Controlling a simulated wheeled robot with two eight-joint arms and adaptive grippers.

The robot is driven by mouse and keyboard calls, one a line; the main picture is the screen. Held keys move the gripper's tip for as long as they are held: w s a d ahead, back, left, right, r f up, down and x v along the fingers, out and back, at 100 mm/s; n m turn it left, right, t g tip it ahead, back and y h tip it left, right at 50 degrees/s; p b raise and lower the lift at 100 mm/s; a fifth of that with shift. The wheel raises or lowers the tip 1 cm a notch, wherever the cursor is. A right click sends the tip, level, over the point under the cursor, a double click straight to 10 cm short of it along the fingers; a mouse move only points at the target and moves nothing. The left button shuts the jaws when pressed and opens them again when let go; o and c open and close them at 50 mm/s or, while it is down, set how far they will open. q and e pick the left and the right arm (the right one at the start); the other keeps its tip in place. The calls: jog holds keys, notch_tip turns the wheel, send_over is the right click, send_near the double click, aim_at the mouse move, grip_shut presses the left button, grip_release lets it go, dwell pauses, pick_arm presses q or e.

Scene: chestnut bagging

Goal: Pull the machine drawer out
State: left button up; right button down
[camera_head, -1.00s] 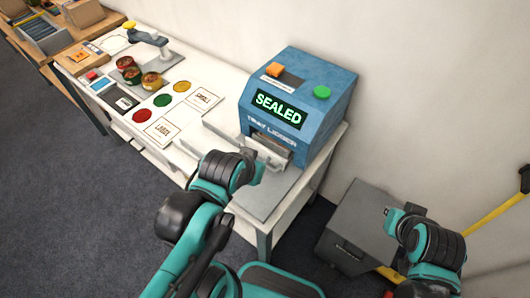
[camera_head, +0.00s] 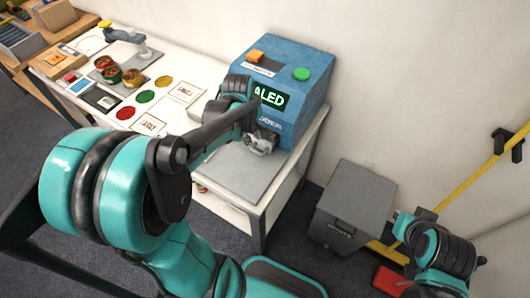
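The blue machine (camera_head: 305,71) stands on the right end of the white table, with a lit green display partly covered by my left arm. Its drawer front and handle are at the lower front, largely hidden behind my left gripper. My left gripper (camera_head: 262,143) is right at the drawer front; whether its fingers are around the handle or open cannot be made out. A grey plate (camera_head: 250,172) lies on the table in front of the machine. My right gripper (camera_head: 404,222) is at the lower right, away from the machine, and its finger state is unclear.
Several tins (camera_head: 112,73), coloured discs (camera_head: 146,96) and label cards (camera_head: 187,92) lie on the table's left part. A grey bin (camera_head: 352,205) stands on the floor right of the table, near a yellow-handled tool (camera_head: 478,177) and a red object (camera_head: 392,281).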

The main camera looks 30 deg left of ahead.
aim_at(256, 151)
pick_arm(q)
jog(key=shift+n, duration=0.6)
jog(key=f+b, duration=0.1)
jog(key=f, duration=0.2)
jog(key=w+f+b, duration=0.1)
jog(key=f, duration=0.2)
jog(key=f+b, duration=0.1)
jog(key=f, duration=0.2)
jog(key=shift+w, duration=0.4)
grip_shut()
